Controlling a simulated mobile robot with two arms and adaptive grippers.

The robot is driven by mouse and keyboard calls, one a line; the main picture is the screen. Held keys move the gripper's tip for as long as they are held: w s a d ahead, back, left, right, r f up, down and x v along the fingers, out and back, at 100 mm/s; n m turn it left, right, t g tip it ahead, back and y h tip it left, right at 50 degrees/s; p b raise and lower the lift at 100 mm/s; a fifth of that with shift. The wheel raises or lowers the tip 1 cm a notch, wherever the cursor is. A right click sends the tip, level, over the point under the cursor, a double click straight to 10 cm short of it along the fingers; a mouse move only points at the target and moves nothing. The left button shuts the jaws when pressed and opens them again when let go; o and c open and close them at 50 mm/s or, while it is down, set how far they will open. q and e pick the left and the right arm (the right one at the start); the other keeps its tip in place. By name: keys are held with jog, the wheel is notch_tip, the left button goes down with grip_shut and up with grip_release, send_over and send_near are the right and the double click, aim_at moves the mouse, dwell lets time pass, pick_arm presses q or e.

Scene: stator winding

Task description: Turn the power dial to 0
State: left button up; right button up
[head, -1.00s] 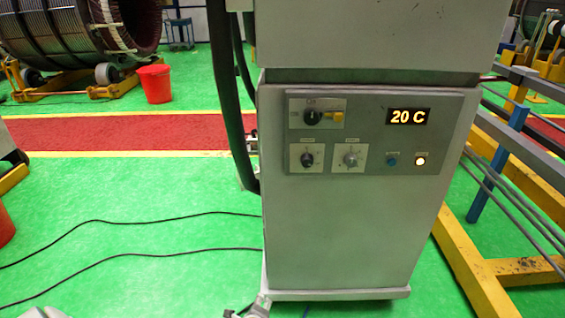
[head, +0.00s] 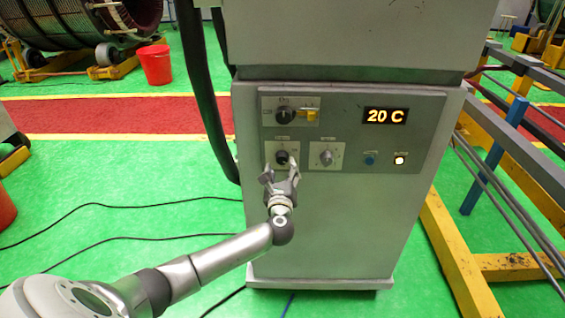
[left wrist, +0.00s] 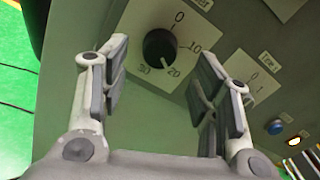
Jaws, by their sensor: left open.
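The power dial (left wrist: 160,46) is a black round knob on a white plate marked 0, 10, 20 and 30 in the left wrist view. Its pale mark points toward 20. In the head view the dial (head: 282,157) sits at the lower left of the grey control panel (head: 420,150). My left gripper (head: 280,170) is open just in front of and below the dial. In the left wrist view the open fingers (left wrist: 160,68) stand to either side of the dial, apart from it, with nothing between them. My right gripper is not in view.
A second dial (head: 326,156) is close on the right. A black switch (head: 285,115) with a yellow part is above. A display (head: 385,116) reads 20 C. A blue button (head: 370,159) and a lit button (head: 400,160) are further right. A black hose (head: 205,90) hangs left of the cabinet.

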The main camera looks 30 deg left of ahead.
aim_at(282, 162)
pick_arm(q)
jog(key=shift+x, duration=2)
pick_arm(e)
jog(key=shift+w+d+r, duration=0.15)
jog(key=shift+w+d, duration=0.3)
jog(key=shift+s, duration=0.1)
pick_arm(q)
jog(key=shift+c, duration=0.6)
jog(key=c, duration=0.9)
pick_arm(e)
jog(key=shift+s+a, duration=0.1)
pick_arm(q)
jog(key=shift+f, duration=0.1)
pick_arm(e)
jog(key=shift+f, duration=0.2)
